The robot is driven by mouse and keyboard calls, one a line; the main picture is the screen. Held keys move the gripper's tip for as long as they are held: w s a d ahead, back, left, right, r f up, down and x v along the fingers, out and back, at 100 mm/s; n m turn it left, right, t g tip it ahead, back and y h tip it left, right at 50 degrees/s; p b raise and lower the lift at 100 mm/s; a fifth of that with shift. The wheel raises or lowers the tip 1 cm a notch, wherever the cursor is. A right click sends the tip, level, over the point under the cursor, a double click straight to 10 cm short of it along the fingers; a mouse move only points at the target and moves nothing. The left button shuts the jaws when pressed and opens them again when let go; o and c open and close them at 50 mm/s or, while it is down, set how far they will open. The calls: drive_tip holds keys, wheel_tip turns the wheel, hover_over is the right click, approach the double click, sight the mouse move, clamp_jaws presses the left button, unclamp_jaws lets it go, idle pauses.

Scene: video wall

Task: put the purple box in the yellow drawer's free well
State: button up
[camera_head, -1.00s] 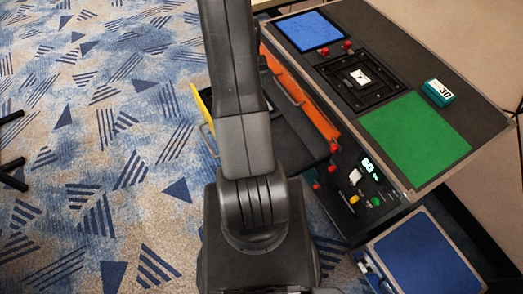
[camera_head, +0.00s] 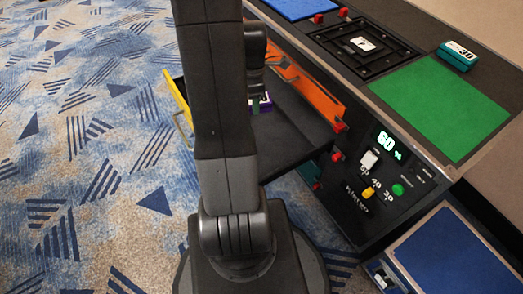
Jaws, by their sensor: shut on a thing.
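The purple box (camera_head: 265,103), with a white label, shows just right of my arm, over the dark inside of the pulled-out yellow drawer. My gripper (camera_head: 257,92) points down and is shut on it; the fingers are mostly hidden. I cannot tell whether the box touches the drawer floor. The yellow drawer (camera_head: 178,104) has its yellow front and handle at the left, and my arm covers its middle. The right part of its dark inside is bare; the free well is not clearly seen.
An orange drawer front (camera_head: 310,88) runs along the cabinet close to my gripper. The cabinet top holds a blue mat (camera_head: 300,8), a black square frame (camera_head: 362,50), a green mat (camera_head: 440,105) and a teal box (camera_head: 457,55). A blue-topped platform (camera_head: 455,255) stands at lower right.

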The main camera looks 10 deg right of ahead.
sight(261, 140)
drive_tip(key=f+n+b, duration=0.1)
drive_tip(key=s+d+f+n+b, duration=0.1)
drive_tip(key=b, duration=0.1)
drive_tip(key=s+f+n+b, duration=0.1)
drive_tip(key=f+n, duration=0.1)
drive_tip(key=shift+s+d+f, duration=0.1)
drive_tip(key=shift+s+d, duration=0.1)
drive_tip(key=shift+d, duration=0.2)
wheel_tip(261, 140, down, 10)
drive_tip(key=b, duration=0.4)
drive_tip(key=shift+r, duration=0.2)
drive_tip(key=shift+f, duration=0.2)
drive_tip(key=o, duration=1.1)
drive_tip(key=shift+c, duration=0.2)
drive_tip(key=shift+r, duration=0.1)
wheel_tip(261, 140, up, 12)
drive_tip(key=p, duration=0.4)
drive_tip(key=shift+r, duration=0.15)
